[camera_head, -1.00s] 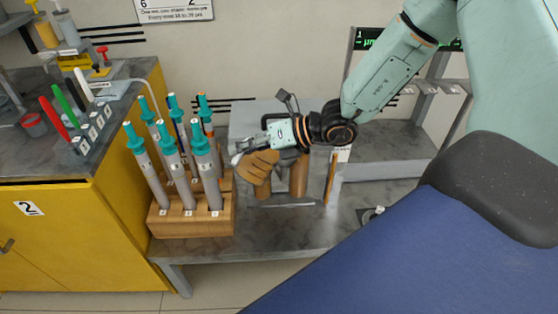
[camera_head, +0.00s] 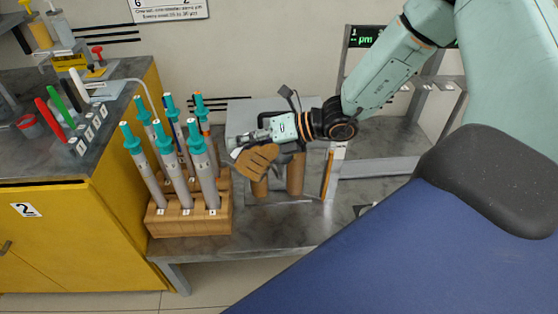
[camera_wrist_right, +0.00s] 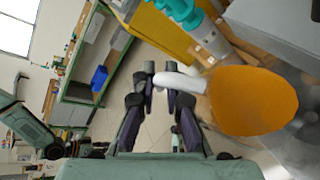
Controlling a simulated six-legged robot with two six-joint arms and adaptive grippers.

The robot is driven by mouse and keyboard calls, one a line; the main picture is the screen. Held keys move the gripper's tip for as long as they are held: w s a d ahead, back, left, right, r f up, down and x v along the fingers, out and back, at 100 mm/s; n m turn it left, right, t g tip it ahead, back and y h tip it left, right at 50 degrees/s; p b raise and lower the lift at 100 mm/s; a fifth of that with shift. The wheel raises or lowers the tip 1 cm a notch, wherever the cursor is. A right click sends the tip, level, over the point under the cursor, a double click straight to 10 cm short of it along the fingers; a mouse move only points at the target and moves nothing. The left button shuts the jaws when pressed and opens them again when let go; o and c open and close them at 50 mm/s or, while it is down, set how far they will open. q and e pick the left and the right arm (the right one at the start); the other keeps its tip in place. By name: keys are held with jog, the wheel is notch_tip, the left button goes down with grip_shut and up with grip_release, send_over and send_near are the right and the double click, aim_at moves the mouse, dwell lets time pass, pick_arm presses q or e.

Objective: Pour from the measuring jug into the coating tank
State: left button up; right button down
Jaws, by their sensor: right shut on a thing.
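The measuring jug (camera_head: 257,161), amber-brown with a pale handle, is held tilted in the air by my right gripper (camera_head: 246,143). In the right wrist view the jug (camera_wrist_right: 252,100) shows as a large orange rounded shape, and the fingers (camera_wrist_right: 160,80) are shut on its white handle (camera_wrist_right: 180,82). The jug is in front of a grey box-like unit (camera_head: 262,108) with brown cylinders (camera_head: 297,174) at its front. I cannot tell for sure which part is the coating tank, nor whether liquid is leaving the jug. My left gripper is not in view.
A wooden rack (camera_head: 190,222) with several grey, teal-capped rods (camera_head: 203,175) stands close to the left of the jug. A yellow cabinet (camera_head: 75,235) is further left. A grey frame with a display (camera_head: 365,38) stands at right. The bench front (camera_head: 260,238) is clear.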

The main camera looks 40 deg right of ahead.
jog(key=shift+d, duration=0.15)
dwell(0.3)
jog(key=shift+d+r+y, duration=0.1)
jog(key=shift+r+y, duration=0.15)
jog(key=shift+y, duration=0.05)
jog(key=shift+d, duration=0.15)
dwell(0.4)
jog(key=shift+w+d+r+m+y, duration=0.1)
jog(key=shift+d+r+m+y, duration=0.1)
jog(key=shift+m+y, duration=0.1)
dwell(0.5)
jog(key=shift+d+r+t, duration=0.2)
jog(key=shift+t, duration=0.1)
jog(key=shift+d+m+b, duration=0.1)
jog(key=shift+m+b, duration=0.2)
